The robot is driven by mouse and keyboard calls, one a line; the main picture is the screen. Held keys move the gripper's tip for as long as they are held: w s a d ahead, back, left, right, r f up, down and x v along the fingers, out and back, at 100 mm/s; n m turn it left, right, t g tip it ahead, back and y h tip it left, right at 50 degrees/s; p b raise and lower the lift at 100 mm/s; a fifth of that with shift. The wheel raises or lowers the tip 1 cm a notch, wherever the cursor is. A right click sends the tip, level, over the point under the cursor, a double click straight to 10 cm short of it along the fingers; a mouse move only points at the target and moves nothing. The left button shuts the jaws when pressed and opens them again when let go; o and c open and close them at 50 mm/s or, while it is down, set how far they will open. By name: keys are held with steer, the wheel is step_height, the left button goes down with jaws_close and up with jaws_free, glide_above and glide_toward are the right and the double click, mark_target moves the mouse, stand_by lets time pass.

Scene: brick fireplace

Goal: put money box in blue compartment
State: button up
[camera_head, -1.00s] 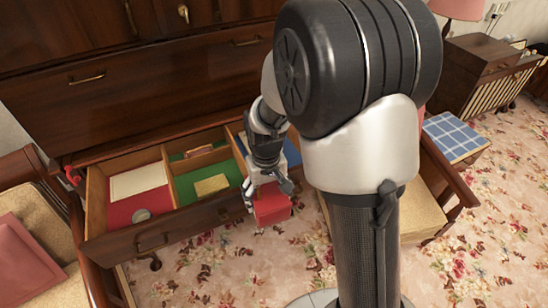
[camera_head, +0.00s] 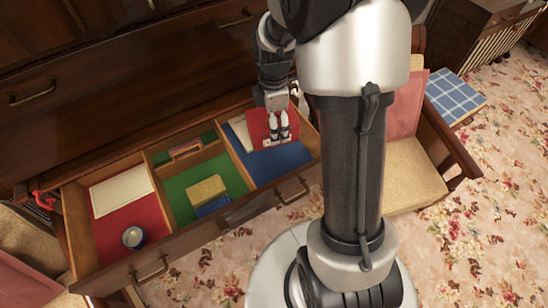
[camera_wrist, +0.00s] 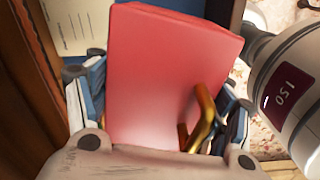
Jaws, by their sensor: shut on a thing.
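The money box is a red box (camera_head: 257,121) with a gold handle that shows in the wrist view (camera_wrist: 160,65). My gripper (camera_head: 279,133) is shut on it, with a finger on either side in the wrist view (camera_wrist: 160,105). The box is over the far part of the blue compartment (camera_head: 284,162), the right section of the open drawer. I cannot tell whether it touches the compartment floor. A cream paper (camera_head: 240,134) lies left of the box in that compartment. My gripper hides part of the box.
The green middle compartment (camera_head: 180,203) holds a yellow block (camera_head: 206,190) and a blue item. The red left compartment (camera_head: 110,232) holds a cream paper (camera_head: 122,191) and a round tin (camera_head: 133,237). A cushioned chair (camera_head: 405,175) stands right of the drawer.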

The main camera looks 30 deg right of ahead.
steer(key=shift+d+r+n, duration=0.25)
steer(key=shift+d+n, duration=0.55)
steer(key=shift+n, duration=0.3)
steer(key=shift+d+f, duration=0.1)
steer(key=shift+f, duration=0.05)
steer(key=shift+n, duration=0.3)
step_height(320, 180, down, 20)
steer(key=b, duration=0.5)
steer(key=shift+r, duration=0.2)
steer(key=shift+f, duration=0.2)
steer(key=o, duration=1.2)
steer(key=shift+o, duration=0.2)
